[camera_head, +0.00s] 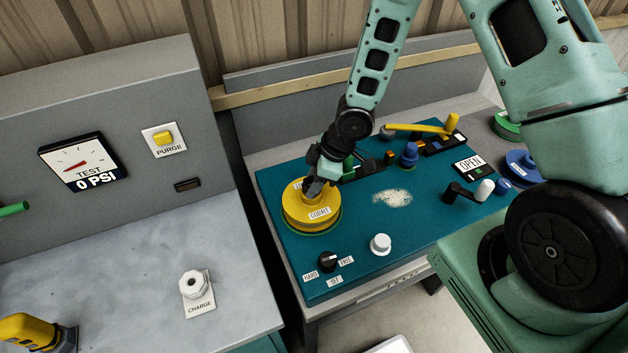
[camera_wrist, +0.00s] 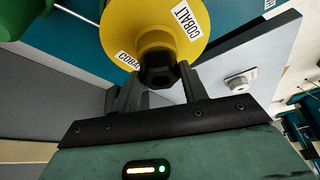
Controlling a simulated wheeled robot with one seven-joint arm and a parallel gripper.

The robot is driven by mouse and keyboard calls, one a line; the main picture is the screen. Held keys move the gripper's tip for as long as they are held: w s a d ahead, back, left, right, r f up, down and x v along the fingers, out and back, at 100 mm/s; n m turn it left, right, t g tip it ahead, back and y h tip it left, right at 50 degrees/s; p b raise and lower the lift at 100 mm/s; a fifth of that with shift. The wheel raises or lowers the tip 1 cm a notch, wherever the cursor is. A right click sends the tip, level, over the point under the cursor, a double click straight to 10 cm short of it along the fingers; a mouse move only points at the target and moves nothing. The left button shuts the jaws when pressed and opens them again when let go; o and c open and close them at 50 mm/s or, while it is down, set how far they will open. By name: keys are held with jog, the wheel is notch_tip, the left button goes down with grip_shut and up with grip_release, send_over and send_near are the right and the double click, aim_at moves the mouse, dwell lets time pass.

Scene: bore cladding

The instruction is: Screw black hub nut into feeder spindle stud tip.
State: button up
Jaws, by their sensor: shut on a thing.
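The black hub nut (camera_wrist: 158,76) sits at the centre of the yellow spool's hub, between my fingertips. My gripper (camera_wrist: 157,88) is shut on it. In the head view my gripper (camera_head: 314,190) reaches down over the hub of the yellow spool (camera_head: 312,218), which carries COBALT labels and lies on the teal panel (camera_head: 350,270).
In front are a black selector (camera_head: 327,262) and a white knob (camera_head: 380,244). A grey console (camera_head: 120,150) with a gauge stands at left.

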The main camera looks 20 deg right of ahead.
jog(key=shift+f+m+t+b, duration=0.2)
jog(key=shift+m+t+b, duration=0.1)
jog(key=shift+m+b, duration=0.3)
jog(key=shift+r, duration=0.2)
jog(key=shift+a+f+m+b, duration=0.1)
jog(key=shift+f+m+b, duration=0.15)
jog(key=shift+m+b, duration=0.55)
jog(key=shift+r+t, duration=0.2)
jog(key=shift+t, duration=0.1)
jog(key=shift+h+b, duration=0.3)
jog(key=shift+b, duration=0.15)
